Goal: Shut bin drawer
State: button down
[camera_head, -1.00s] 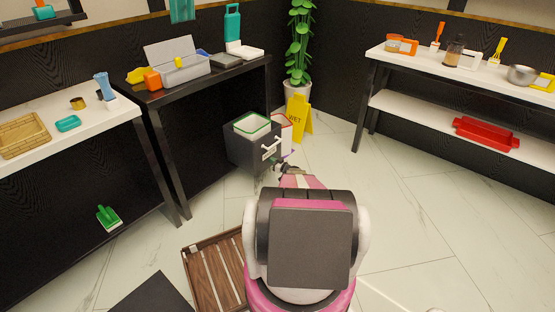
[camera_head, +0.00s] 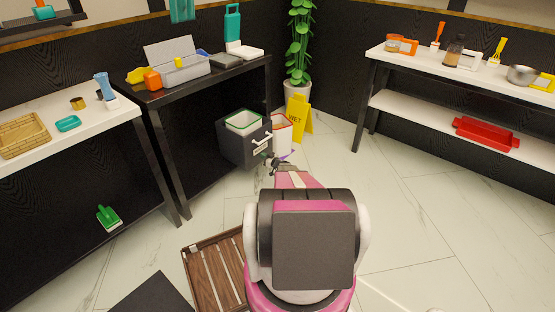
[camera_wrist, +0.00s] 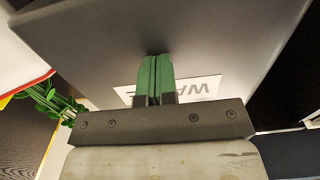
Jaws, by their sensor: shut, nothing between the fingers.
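The bin drawer (camera_head: 238,148) is a dark grey box with a light handle (camera_head: 262,143) and a white label on its front. It stands out from under the black table, and a white bin with a green rim (camera_head: 243,122) shows in its open top. My gripper (camera_head: 268,161) is at the lower part of the drawer front, below the handle. In the wrist view the green fingertips (camera_wrist: 155,80) are together and empty, over the grey front (camera_wrist: 215,45) and partly covering the label (camera_wrist: 200,88). I cannot tell whether they touch it.
A white bin with a red rim (camera_head: 283,134) stands just right of the drawer, before a yellow wet-floor sign (camera_head: 299,120) and a potted plant (camera_head: 298,90). A black table (camera_head: 205,80) is above and left. A wooden slatted crate (camera_head: 213,275) lies front left. The floor at right is clear.

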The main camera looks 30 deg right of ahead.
jog(key=shift+x, duration=4.65)
jog(key=shift+w, duration=0.1)
jog(key=shift+x, duration=1.35)
jog(key=shift+v, duration=4.5)
